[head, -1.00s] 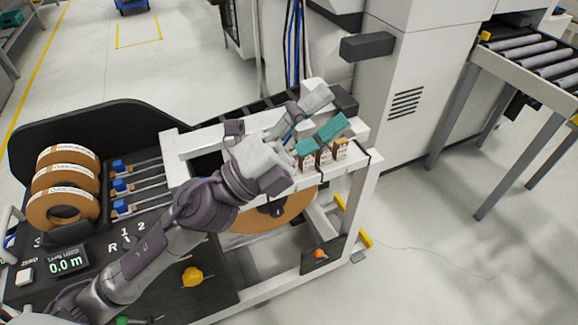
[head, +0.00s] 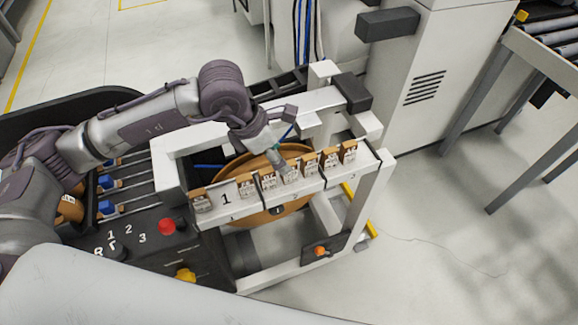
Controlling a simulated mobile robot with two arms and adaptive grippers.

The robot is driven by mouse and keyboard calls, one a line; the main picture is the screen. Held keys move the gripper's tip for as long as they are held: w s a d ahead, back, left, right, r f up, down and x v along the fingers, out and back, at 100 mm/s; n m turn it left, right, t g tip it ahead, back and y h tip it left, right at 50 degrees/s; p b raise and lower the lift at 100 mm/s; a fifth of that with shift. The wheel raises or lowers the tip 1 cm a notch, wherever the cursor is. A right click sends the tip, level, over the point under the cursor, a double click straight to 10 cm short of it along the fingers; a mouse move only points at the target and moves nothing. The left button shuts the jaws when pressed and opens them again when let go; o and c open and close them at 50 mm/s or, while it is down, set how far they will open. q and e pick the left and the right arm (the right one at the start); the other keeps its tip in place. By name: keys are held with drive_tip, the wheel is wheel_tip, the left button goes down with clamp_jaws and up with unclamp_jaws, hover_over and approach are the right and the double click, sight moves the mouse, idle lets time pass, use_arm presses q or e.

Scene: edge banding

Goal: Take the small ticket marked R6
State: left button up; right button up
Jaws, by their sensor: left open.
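Several small tickets with brown tops and pale printed faces stand along the white front rail (head: 262,208). One ticket (head: 202,201) is at the left end, one (head: 348,151) at the right end, and one (head: 290,173) is near the middle. Their print is too small to read, so I cannot tell which is R6. My left gripper (head: 284,143) is open and empty, just behind and above the middle tickets. Its fingers show nearly edge-on, and I cannot tell whether they touch a ticket. My right gripper is out of view.
A large orange-brown roll (head: 245,163) sits inside the white frame behind the rail. A black panel with a red button (head: 167,225) and a yellow knob (head: 185,274) is at lower left. A grey machine cabinet (head: 425,60) stands behind. Open floor lies to the right.

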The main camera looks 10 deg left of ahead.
sight(289, 163)
use_arm(q)
drive_tip(key=x, duration=0.3)
drive_tip(key=shift+w, duration=0.25)
drive_tip(key=shift+p+x, duration=0.65)
drive_tip(key=shift+x, duration=0.15)
drive_tip(key=x, duration=0.1)
drive_tip(key=p+x, duration=0.1)
drive_tip(key=x, duration=0.1)
drive_tip(key=shift+w+d+f, duration=0.2)
drive_tip(key=shift+w+f, duration=0.05)
drive_tip(key=shift+w, duration=0.05)
drive_tip(key=shift+w+f, duration=0.1)
drive_tip(key=shift+f, duration=0.1)
drive_tip(key=c, duration=0.7)
drive_tip(key=shift+c, duration=1.3)
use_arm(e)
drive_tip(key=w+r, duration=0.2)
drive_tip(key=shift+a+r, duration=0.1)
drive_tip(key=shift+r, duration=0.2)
